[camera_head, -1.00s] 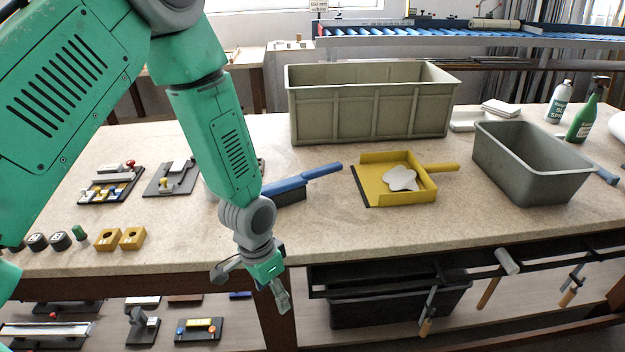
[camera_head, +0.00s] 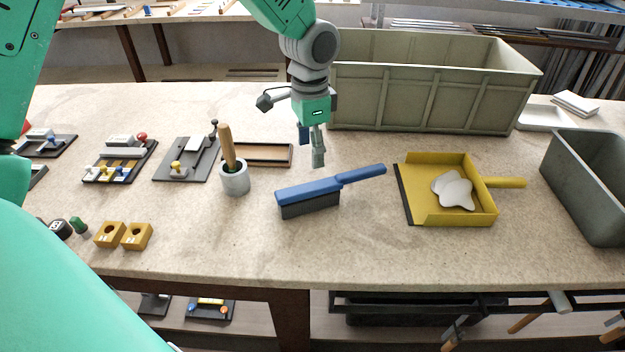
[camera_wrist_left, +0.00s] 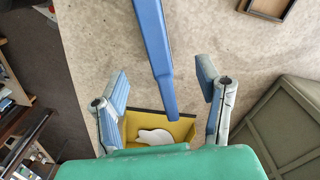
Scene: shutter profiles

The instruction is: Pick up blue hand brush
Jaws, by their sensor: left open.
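The blue hand brush (camera_head: 322,190) lies on the table with its dark bristles down and its handle pointing right. My left gripper (camera_head: 316,160) is above the table, just behind the brush's middle in the head view. In the left wrist view the brush's blue handle (camera_wrist_left: 157,60) runs between the two spread fingers of the left gripper (camera_wrist_left: 165,90). The fingers are open and hold nothing. The bristles are hidden in the wrist view. My right gripper is not in view.
A yellow dustpan (camera_head: 478,212) with a pale flat piece (camera_head: 453,190) in it lies to the right. A grey-green crate (camera_head: 430,85) stands behind. A mortar-like cup (camera_head: 235,180) with a wooden-handled tool stands to the left. Bare table lies in front of the brush.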

